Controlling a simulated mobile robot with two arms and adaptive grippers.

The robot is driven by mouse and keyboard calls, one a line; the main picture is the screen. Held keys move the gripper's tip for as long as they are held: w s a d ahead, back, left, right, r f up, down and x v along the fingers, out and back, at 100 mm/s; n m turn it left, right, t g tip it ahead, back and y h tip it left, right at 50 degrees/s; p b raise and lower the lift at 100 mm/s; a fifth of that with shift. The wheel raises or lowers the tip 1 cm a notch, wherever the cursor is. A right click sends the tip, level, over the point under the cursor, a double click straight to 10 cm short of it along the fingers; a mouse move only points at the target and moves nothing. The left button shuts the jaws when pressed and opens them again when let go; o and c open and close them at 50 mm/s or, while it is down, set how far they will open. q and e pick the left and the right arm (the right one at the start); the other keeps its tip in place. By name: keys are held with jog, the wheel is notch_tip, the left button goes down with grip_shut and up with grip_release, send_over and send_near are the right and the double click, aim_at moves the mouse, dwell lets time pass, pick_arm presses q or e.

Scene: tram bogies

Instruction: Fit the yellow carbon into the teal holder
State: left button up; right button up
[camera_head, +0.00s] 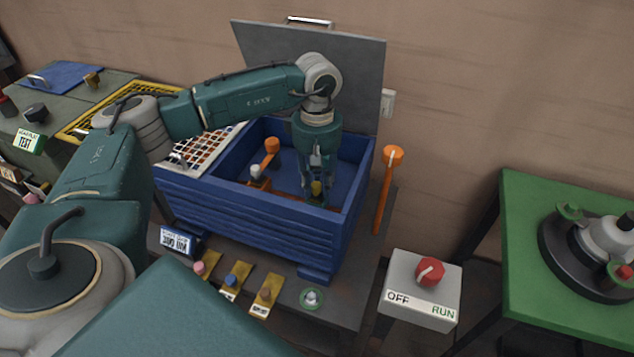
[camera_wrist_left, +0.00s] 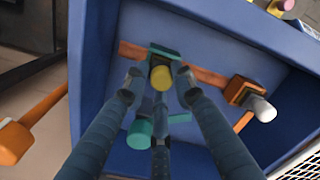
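The yellow carbon (camera_wrist_left: 161,78) stands at the teal holder (camera_wrist_left: 164,53) inside the blue box; how deep it sits cannot be told. In the head view the yellow carbon (camera_head: 316,187) shows low between my left gripper's fingers. My left gripper (camera_head: 316,185) reaches down into the box from above. In the left wrist view its three fingers (camera_wrist_left: 160,85) stand spread around the carbon, with gaps visible beside it. A teal lever end (camera_wrist_left: 140,134) lies partly behind the fingers. My right gripper is in neither view.
The blue box's walls (camera_head: 262,222) surround the gripper closely. Inside, an orange holder with a white-ended piece (camera_wrist_left: 262,110) stands beside the teal one on an orange-brown bar (camera_wrist_left: 207,77). An upright orange lever (camera_head: 386,190) and a raised grey lid (camera_head: 350,65) flank the box.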

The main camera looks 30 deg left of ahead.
pick_arm(q)
jog(key=shift+o, duration=0.9)
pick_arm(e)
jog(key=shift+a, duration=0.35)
pick_arm(q)
notch_tip(320, 180, up, 12)
jog(key=b, duration=0.1)
jog(key=shift+w+b, duration=0.15)
jog(key=shift+b, duration=0.25)
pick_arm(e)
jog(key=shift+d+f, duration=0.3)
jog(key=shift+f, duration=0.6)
pick_arm(q)
jog(key=shift+a, duration=0.1)
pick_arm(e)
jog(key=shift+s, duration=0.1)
